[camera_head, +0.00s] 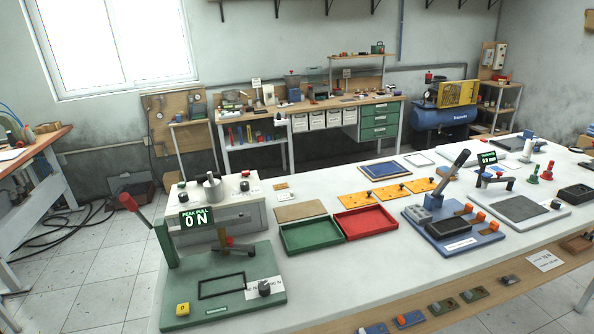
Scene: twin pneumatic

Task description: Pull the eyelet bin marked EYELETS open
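A row of several white bins (317,120) hangs under the worktop of the back bench (345,103), against the far wall. Each has a small label on its front, too small to read here, so I cannot tell which one is marked EYELETS. The bins look pushed in, flush with one another. Green drawers (380,121) sit just to the right of them. My gripper does not show in this view, and the bins are far off, beyond the white table.
A long white table (345,275) fills the foreground, with a green press stand (222,285), a green tray (311,235), a red tray (366,221) and a blue fixture (455,232). A blue compressor (440,115) stands right of the bench. Tiled floor (110,265) is clear at left.

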